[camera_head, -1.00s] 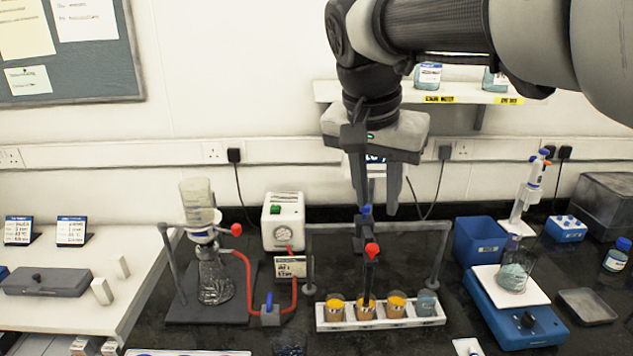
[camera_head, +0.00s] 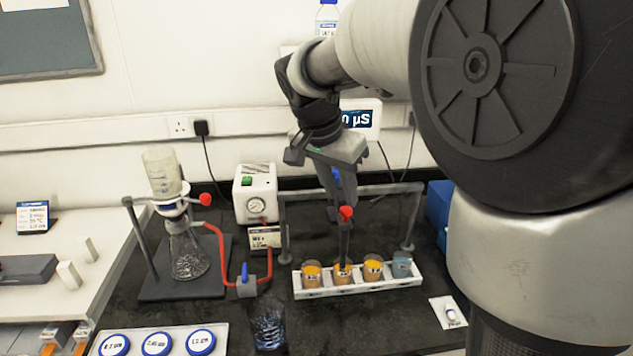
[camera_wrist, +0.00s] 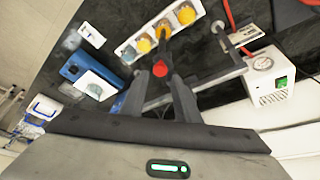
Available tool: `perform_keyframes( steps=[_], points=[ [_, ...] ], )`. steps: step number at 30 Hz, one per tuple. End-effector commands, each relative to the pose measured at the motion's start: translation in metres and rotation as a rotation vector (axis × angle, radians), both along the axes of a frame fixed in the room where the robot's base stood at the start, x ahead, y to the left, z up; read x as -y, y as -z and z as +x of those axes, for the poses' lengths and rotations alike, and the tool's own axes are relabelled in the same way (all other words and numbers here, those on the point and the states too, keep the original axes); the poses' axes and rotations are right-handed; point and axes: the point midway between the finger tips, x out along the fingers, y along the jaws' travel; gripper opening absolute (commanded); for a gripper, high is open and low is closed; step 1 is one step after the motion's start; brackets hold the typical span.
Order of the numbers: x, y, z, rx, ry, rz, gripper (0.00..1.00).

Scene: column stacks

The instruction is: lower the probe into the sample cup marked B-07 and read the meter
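A dark upright probe with a red knob (camera_head: 346,213) stands at the crossbar stand (camera_head: 300,196). Its lower end is over or in the second cup from the left (camera_head: 343,278); I cannot tell how deep. Several cups sit in a white rack (camera_head: 385,287): three with orange contents, one grey-blue (camera_head: 402,264). Their marks are too small to read. The meter display (camera_head: 357,118) is partly hidden by my arm and shows "0 µS". My gripper (camera_head: 338,200) is just above the knob. In the wrist view its fingers (camera_wrist: 158,76) are apart, with the red knob (camera_wrist: 160,68) between or just beyond their tips.
A flask filtration stand (camera_head: 190,250) with red tubing and a white gauge box (camera_head: 255,195) stand left of the rack. A blue balance (camera_wrist: 88,68) shows in the wrist view.

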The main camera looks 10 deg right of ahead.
Motion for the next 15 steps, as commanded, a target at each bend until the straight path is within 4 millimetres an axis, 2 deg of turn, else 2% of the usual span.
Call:
perform_keyframes(
  steps=[1,6,15],
  points=[
    [0.003,0.010,0.002,-0.003,0.001,-0.001,0.29],
    [0.009,0.032,0.009,-0.002,0.001,-0.001,0.29],
    [0.012,0.042,0.012,0.001,0.000,0.001,0.29]
  ],
)
